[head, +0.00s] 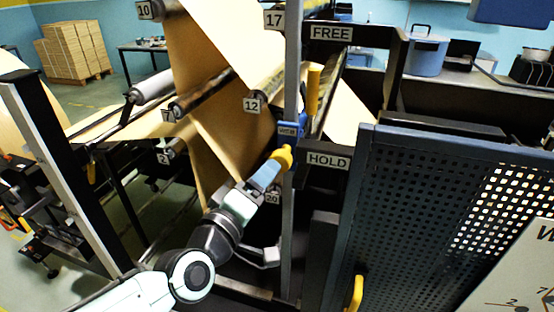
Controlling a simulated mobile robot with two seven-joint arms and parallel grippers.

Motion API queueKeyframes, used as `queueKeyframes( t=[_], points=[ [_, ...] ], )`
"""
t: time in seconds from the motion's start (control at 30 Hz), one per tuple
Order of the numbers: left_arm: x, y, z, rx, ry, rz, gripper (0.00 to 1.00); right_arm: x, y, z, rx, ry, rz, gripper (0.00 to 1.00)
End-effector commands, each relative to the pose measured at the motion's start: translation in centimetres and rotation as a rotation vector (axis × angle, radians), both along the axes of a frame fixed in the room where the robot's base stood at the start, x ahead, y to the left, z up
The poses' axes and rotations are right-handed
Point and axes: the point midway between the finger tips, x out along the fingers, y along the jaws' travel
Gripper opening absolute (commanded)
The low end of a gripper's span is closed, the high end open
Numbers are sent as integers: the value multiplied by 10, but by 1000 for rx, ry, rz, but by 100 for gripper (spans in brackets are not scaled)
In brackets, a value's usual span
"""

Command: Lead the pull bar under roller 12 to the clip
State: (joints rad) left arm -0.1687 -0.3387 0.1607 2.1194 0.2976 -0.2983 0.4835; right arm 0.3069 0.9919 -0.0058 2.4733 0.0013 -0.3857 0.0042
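The roller 12 tag (254,102) hangs at the end of a roller in the middle of the head view. Kraft web (212,150) hangs beside and below it. My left gripper (268,176) reaches up from below, in front of the web and lower than roller 12. A yellow grip (283,158) is at its fingertips, close to the grey upright. Whether the fingers close on it is unclear. A blue block with a small label (289,130) sits on the upright just above; I cannot tell if it is the clip. The pull bar cannot be clearly made out. My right gripper is out of view.
A grey upright (292,60) stands right of the web. A yellow lever (313,90) is between the FREE sign (331,33) and HOLD sign (328,161). A perforated guard panel (430,220) blocks the right. The roller 20 tag (272,198) is close to the gripper.

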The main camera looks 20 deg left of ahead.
Motion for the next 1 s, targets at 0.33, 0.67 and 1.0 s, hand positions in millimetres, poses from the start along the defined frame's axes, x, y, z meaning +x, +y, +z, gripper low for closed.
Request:
queueKeyframes(
  t=[0.33, 0.67, 1.0],
  points=[
    [52, -11, 1, 1, 1, 0, 74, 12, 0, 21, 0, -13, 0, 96],
    [79, -15, 1, 2, 0, 0, 74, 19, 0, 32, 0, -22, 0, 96],
    [81, -16, 0, 2, -1, 1, 74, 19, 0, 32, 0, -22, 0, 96]
  ],
)
